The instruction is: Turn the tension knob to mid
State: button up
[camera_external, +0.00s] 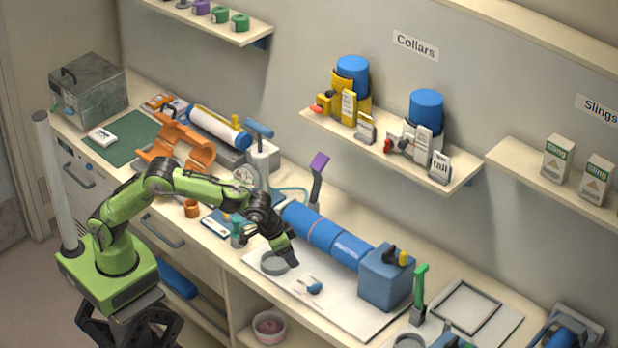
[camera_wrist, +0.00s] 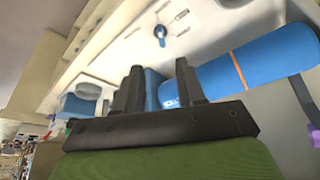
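A small blue knob (camera_external: 315,287) with a short pointer sits on a white board (camera_external: 345,308) on the bench. I take it to be the tension knob, but no label is readable. It also shows near the top of the wrist view (camera_wrist: 160,32), with small dark marks beside it. My gripper (camera_external: 291,262) is above the board, up and left of the knob and apart from it. In the wrist view my gripper (camera_wrist: 160,72) has its two dark fingers spread with nothing between them. Which mark the knob points to is unclear.
A blue roll (camera_external: 327,236) with an orange band lies just behind my gripper, ending at a blue box (camera_external: 387,278). A grey round piece (camera_external: 272,263) is close beside my gripper. A green-handled tool (camera_external: 420,288) stands at the right. The board's front part is clear.

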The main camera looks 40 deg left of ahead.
aim_at(310, 285)
jog(key=x, duration=1.4)
jog(key=shift+d+f, duration=0.1)
jog(key=shift+f, duration=0.05)
grip_shut()
